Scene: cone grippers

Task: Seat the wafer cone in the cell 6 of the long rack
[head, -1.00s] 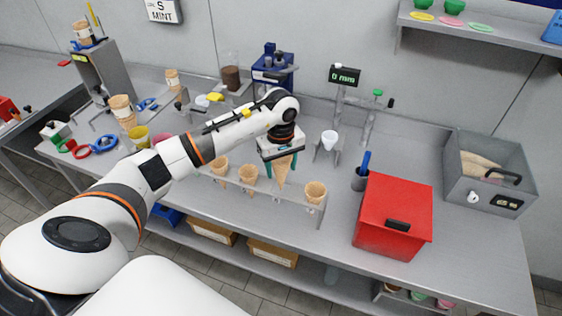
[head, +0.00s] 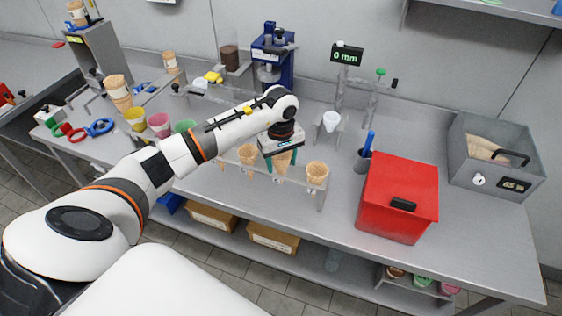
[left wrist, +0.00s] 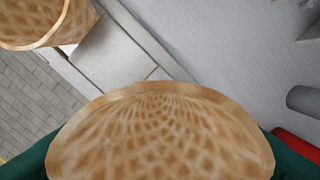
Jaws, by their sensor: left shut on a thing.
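The wafer cone (head: 283,162) is point-down between the green fingers of my left gripper (head: 282,157), which is shut on it. In the left wrist view its broad end (left wrist: 160,135) fills the lower middle. The long rack (head: 298,181) stands along the bench front. The held cone is in line with the rack's row, between a cone on its left (head: 248,155) and a cone at the right end (head: 317,174). Its rim is about level with theirs. Whether it rests in its hole is not clear. My right gripper is not in view.
A red box (head: 398,200) and a dark cup with a blue handle (head: 363,160) stand right of the rack. A small stand with a white funnel (head: 331,121) is behind. My arm covers the rack's left part. Another cone (left wrist: 45,20) is close by in the left wrist view.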

